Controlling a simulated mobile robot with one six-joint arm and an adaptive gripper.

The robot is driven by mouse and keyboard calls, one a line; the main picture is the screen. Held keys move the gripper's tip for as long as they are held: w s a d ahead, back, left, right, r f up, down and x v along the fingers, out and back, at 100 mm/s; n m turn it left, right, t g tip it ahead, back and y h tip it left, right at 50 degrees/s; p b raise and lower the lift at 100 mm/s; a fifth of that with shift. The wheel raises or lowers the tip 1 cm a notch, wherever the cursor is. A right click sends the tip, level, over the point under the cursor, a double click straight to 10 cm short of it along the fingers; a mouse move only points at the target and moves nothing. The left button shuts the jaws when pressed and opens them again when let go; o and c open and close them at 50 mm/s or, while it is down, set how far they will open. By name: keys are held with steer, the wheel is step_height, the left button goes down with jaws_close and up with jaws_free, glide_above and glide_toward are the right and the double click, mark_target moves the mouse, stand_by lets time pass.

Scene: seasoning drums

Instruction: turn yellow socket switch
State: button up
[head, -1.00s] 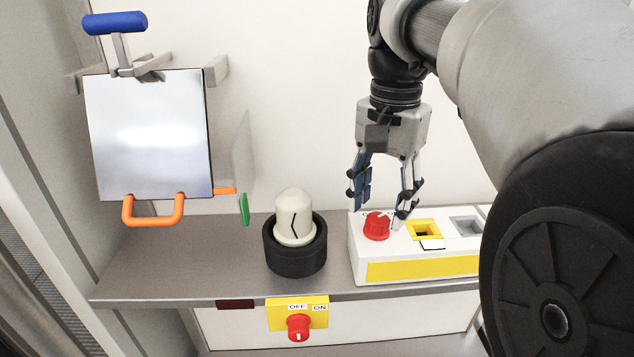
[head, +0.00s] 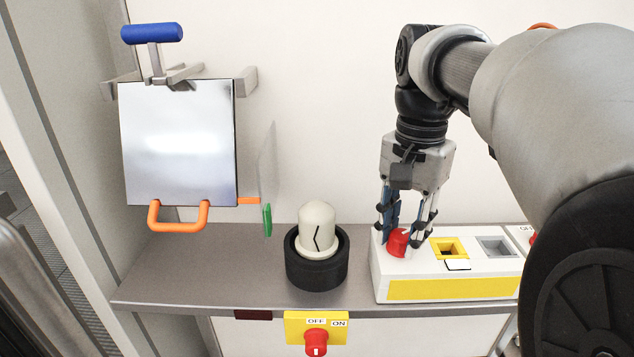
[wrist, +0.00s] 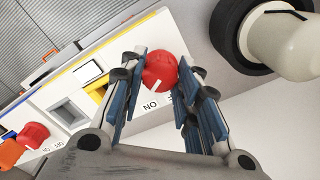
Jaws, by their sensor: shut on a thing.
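The yellow socket (head: 449,247) sits in the top of a white box with a yellow front strip (head: 455,289). A red switch knob (head: 397,241) stands on the box just left of that socket. My gripper (head: 404,240) points down from above, with its fingers on either side of this knob. In the wrist view my gripper (wrist: 160,92) is closed around the red knob (wrist: 159,71), whose white mark points toward the "ON" label. The yellow socket also shows in the wrist view (wrist: 97,92). The fingers partly hide the knob in the head view.
A grey socket (head: 496,246) lies right of the yellow one. A cream dome knob in a black ring (head: 317,273) stands left of the box. A yellow OFF/ON plate with a red knob (head: 316,342) is on the shelf front. A panel with an orange handle (head: 178,216) is at left.

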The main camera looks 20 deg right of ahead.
steer(key=c, duration=0.3)
steer(key=shift+c, duration=0.2)
steer(key=shift+n, duration=0.4)
steer(key=n+p, duration=0.1)
steer(key=n, duration=0.2)
steer(key=shift+n+p, duration=0.4)
steer(key=n+p, duration=0.1)
steer(key=n, duration=0.3)
steer(key=shift+n+p, duration=0.5)
steer(key=shift+n, duration=1.1)
